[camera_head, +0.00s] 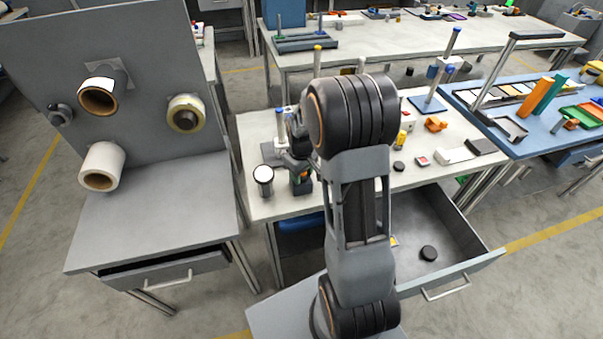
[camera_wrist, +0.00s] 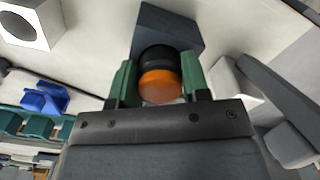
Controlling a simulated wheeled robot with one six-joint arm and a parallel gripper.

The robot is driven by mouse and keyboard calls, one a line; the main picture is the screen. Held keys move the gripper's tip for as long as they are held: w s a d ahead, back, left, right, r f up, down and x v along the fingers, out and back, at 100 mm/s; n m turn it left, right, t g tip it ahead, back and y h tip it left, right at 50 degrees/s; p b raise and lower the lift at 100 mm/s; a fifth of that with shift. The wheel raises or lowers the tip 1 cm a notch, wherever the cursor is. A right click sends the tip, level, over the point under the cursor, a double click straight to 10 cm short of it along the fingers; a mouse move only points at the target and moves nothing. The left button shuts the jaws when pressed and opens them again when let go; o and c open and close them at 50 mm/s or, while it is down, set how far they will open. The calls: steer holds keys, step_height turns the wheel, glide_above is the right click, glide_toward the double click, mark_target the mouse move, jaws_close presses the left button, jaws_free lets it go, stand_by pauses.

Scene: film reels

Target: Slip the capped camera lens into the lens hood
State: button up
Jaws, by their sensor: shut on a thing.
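My gripper (camera_wrist: 160,85) has its green fingers closed on the two sides of a round black and orange piece (camera_wrist: 160,86), which I take to be the capped lens. Its orange end faces the wrist camera, with a black band behind it. In the head view my gripper (camera_head: 301,186) is low over the left part of the middle table, and my arm hides much of it. A dark grey block (camera_wrist: 168,24) shows just beyond the held piece; I cannot tell whether they touch. I cannot clearly pick out the lens hood.
A white-topped cylinder (camera_head: 263,176) stands just left of my gripper. The wrist view shows a white block with a round opening (camera_wrist: 32,22) and a blue piece (camera_wrist: 42,98). An open drawer (camera_head: 470,262) juts out below the table, holding a dark disc (camera_head: 428,253).

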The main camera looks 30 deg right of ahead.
steer(key=shift+s+a+f+b, duration=0.1)
steer(key=shift+s+f+b, duration=0.15)
steer(key=shift+f, duration=0.2)
steer(key=shift+s+f+b, duration=0.2)
steer(key=shift+f+b, duration=0.05)
steer(key=shift+f, duration=0.2)
steer(key=o, duration=0.7)
steer(key=shift+c, duration=0.2)
steer(key=shift+r, duration=0.1)
steer(key=shift+w+r+p, duration=0.3)
steer(key=shift+r+p, duration=0.65)
steer(key=shift+s+r+p, duration=0.1)
steer(key=shift+r+p, duration=3.2)
steer(key=shift+r, duration=1.4)
